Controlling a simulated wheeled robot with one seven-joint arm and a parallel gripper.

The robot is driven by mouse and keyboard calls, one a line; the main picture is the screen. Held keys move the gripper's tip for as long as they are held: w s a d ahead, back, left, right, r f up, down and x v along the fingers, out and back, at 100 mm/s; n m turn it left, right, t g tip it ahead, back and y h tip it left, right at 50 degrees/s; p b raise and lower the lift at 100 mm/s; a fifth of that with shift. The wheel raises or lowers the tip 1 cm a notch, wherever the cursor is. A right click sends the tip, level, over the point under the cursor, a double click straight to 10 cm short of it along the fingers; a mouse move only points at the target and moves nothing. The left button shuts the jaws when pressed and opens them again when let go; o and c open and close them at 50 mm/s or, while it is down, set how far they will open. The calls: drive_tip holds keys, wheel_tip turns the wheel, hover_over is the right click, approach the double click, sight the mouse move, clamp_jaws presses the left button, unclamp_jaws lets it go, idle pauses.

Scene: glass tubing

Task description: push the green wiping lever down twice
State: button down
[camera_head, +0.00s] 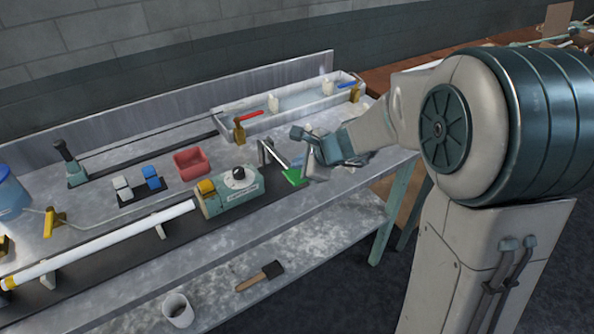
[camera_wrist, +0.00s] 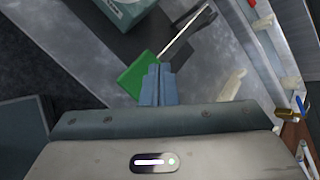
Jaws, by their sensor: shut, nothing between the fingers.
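The green wiping lever (camera_head: 293,177) is a flat green paddle at the end of a thin pale rod, at the front right of the bench beside the grey-green machine. In the wrist view the green paddle (camera_wrist: 138,76) lies just beyond and left of my fingertips, partly covered by them. My gripper (camera_head: 308,172) is close to the paddle on its right side. Its two blue-grey fingers (camera_wrist: 158,72) are together with nothing between them. I cannot tell whether they touch the paddle.
A long white tube (camera_head: 110,240) runs further left. A red bin (camera_head: 190,163) and a long trough (camera_head: 285,106) with red and blue handles are behind. A lower shelf (camera_head: 330,222) lies below.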

wheel_tip(320, 180, up, 5)
drive_tip(key=p, duration=0.4)
idle(0.8)
drive_tip(key=s+d+r+n+g+h, duration=0.1)
drive_tip(key=s+d+n+h, duration=0.1)
drive_tip(key=s+d+n, duration=0.3)
drive_tip(key=s+d+r+n+g+h, duration=0.1)
drive_tip(key=s+d+n, duration=0.4)
drive_tip(key=s, duration=0.6)
drive_tip(key=s+d+r+n+g+h, duration=0.1)
drive_tip(key=s+d+n+h, duration=0.2)
drive_tip(key=s+d+n, duration=0.2)
drive_tip(key=s+n, duration=0.3)
drive_tip(key=s, duration=0.1)
drive_tip(key=shift+r+h, duration=0.3)
drive_tip(key=shift+s+a, duration=0.1)
